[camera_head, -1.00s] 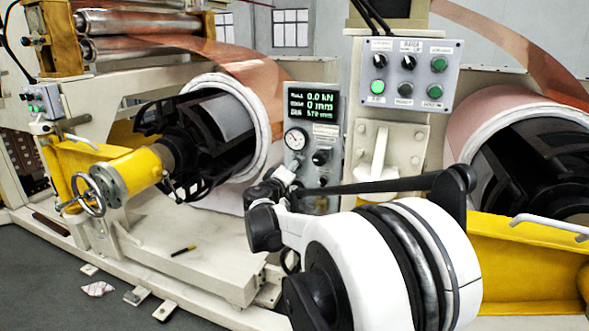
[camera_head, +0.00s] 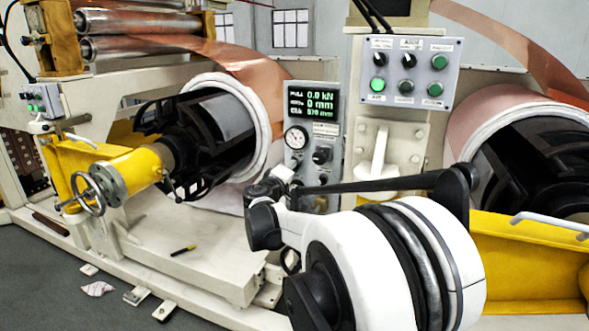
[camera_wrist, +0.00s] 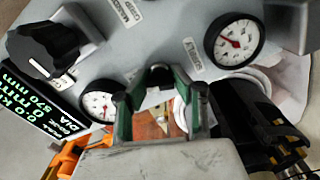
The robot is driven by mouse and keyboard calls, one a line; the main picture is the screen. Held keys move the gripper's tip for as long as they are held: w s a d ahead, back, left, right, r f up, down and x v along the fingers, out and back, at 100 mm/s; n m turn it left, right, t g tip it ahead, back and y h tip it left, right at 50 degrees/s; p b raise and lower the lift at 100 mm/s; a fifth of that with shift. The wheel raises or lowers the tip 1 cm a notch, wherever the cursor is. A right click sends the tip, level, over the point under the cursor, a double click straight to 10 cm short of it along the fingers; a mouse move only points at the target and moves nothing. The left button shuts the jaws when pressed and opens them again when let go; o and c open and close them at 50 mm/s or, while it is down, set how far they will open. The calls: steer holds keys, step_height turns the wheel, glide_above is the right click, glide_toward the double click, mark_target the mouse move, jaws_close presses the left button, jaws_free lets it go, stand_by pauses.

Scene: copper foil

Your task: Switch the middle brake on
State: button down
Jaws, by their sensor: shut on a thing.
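The middle grey control panel (camera_head: 312,130) has a green-lit display (camera_head: 313,102), a round gauge (camera_head: 296,138) and black knobs, one of them a rotary knob (camera_head: 322,155). In the wrist view the panel (camera_wrist: 165,30) appears rotated, with a large black knob (camera_wrist: 45,48) at upper left. My gripper (camera_wrist: 160,90) is at the panel face, its green-edged fingers shut around a small dark control (camera_wrist: 158,74), mostly hidden. I cannot read its label or tell its setting. In the head view my arm hides the panel's lower part and most of the gripper.
An upper switch box (camera_head: 403,72) has several knobs and green buttons. Copper rolls stand left (camera_head: 240,115) and right (camera_head: 505,105). A yellow bracket with a handwheel (camera_head: 90,193) is at left. In the wrist view, two gauges (camera_wrist: 234,41) (camera_wrist: 98,105) are close to the fingers.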

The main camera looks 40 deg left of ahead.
steer(key=n+b, duration=0.1)
steer(key=n, duration=0.4)
steer(key=shift+n+b, duration=0.4)
steer(key=shift+n, duration=2)
steer(key=c, duration=1.4)
jaws_free()
steer(key=v, duration=1.2)
